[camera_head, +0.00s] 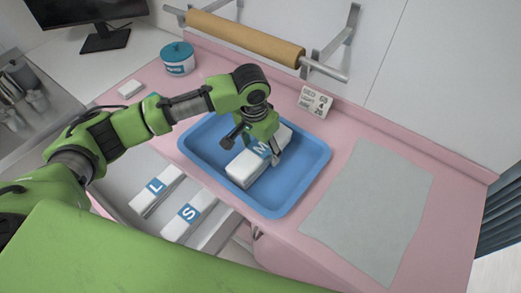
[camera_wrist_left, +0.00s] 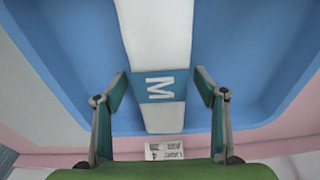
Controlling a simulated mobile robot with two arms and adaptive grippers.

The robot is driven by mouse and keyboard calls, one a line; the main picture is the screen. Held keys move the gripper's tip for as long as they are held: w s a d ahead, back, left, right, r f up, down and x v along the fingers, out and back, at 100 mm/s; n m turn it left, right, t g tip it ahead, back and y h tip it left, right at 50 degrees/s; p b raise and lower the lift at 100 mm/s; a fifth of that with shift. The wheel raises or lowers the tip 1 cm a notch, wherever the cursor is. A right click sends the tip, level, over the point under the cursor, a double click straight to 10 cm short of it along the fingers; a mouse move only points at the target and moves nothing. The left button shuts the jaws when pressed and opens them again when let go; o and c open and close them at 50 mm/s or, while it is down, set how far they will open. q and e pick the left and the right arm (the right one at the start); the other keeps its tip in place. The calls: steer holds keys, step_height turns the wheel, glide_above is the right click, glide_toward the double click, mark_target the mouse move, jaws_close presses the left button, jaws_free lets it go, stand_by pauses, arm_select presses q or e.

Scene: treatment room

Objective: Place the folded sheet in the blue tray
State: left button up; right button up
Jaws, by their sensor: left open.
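The folded sheet (camera_head: 243,168) is a white bundle with a teal band marked M. It lies in the blue tray (camera_head: 289,197) on the pink counter. My left gripper (camera_head: 262,150) is over the sheet with its fingers apart at the band. In the left wrist view the sheet (camera_wrist_left: 154,35) runs up the middle over the blue tray floor (camera_wrist_left: 70,50). There the open fingers of my left gripper (camera_wrist_left: 160,88) stand on either side of the M band, with gaps visible. My right gripper is not in view.
Two white bundles, marked L (camera_head: 156,190) and S (camera_head: 190,216), lie in an open drawer below the counter. A grey-green cloth (camera_head: 370,210) lies right of the tray. A blue-and-white tub (camera_head: 177,59), a small block sign (camera_head: 315,101) and a paper roll (camera_head: 245,38) are behind.

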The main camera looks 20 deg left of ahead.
mark_target(257, 151)
arm_select(q)
step_height(257, 151, up, 11)
steer(key=s+b, duration=0.1)
steer(key=shift+a, duration=0.3)
steer(key=shift+s, duration=0.1)
